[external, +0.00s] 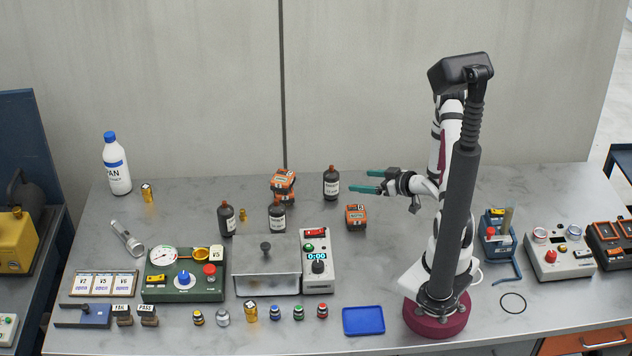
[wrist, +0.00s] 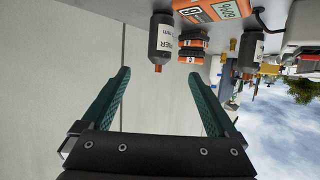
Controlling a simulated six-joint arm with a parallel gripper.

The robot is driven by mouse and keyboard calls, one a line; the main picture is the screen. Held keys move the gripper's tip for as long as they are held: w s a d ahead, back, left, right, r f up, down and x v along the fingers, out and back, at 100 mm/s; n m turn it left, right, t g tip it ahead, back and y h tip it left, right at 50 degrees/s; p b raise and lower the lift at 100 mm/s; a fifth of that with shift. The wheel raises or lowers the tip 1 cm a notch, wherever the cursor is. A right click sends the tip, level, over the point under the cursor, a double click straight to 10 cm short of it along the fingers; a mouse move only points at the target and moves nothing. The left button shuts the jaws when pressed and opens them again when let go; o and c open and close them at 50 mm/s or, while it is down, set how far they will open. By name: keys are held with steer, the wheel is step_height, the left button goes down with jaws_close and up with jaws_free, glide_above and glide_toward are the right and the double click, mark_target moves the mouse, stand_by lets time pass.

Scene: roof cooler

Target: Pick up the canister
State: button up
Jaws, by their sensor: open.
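No single thing is plainly marked as the canister, and I cannot tell which one is meant. Dark labelled bottles stand upright at the left (external: 227,219), the middle (external: 277,217) and the back right (external: 331,183). A white bottle (external: 118,170) with a blue cap stands at the back left. Small gold cylinders stand at the back left (external: 147,193) and front (external: 251,312). My gripper (external: 360,181) is open and empty above the table, right of the back-right bottle. In the wrist view, its teal fingers (wrist: 160,88) are apart, with a dark bottle (wrist: 161,45) beyond them.
Orange devices stand at the back (external: 284,183) and right of centre (external: 356,217). A green gauge panel (external: 184,290), metal box (external: 266,280) and grey timer box (external: 318,274) fill the front left. A blue tray (external: 363,321) lies empty.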

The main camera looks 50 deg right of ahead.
mark_target(338, 179)
steer(key=x, duration=1.3)
steer(key=shift+w+f, duration=0.25)
steer(key=shift+f, duration=0.1)
jaws_close()
